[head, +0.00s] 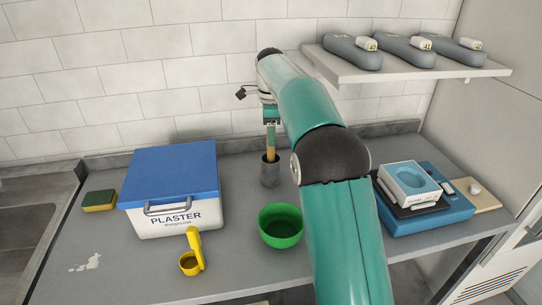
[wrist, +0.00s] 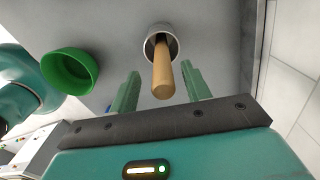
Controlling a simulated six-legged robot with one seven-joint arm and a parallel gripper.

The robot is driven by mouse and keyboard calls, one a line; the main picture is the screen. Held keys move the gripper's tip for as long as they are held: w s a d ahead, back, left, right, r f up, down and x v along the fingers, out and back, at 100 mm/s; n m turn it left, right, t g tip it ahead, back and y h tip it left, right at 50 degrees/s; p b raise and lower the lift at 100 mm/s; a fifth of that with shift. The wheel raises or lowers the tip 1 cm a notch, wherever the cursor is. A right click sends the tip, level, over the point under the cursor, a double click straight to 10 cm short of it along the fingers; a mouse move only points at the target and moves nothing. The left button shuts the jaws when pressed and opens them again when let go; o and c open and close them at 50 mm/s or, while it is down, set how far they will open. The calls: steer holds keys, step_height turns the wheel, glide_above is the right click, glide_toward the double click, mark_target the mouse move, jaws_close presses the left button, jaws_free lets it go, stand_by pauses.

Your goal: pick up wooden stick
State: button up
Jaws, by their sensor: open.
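The wooden stick (wrist: 162,80) stands upright in a grey metal cup (head: 270,172) on the counter. In the head view the stick (head: 270,150) shows just under my gripper (head: 270,128). In the wrist view my gripper (wrist: 160,88) is open, with one green finger on each side of the stick and a gap to both. The stick's lower end is hidden inside the cup.
A green bowl (head: 281,226) stands in front of the cup. A blue-lidded plaster box (head: 172,190) and a yellow scoop (head: 192,252) are to the left. A blue device (head: 425,205) is at right. A shelf (head: 405,66) holds grey insole-like forms above.

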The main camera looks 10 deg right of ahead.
mark_target(270, 151)
steer(key=shift+w+f, duration=0.15)
steer(key=shift+f, duration=1.75)
steer(key=shift+c, duration=0.5)
jaws_close()
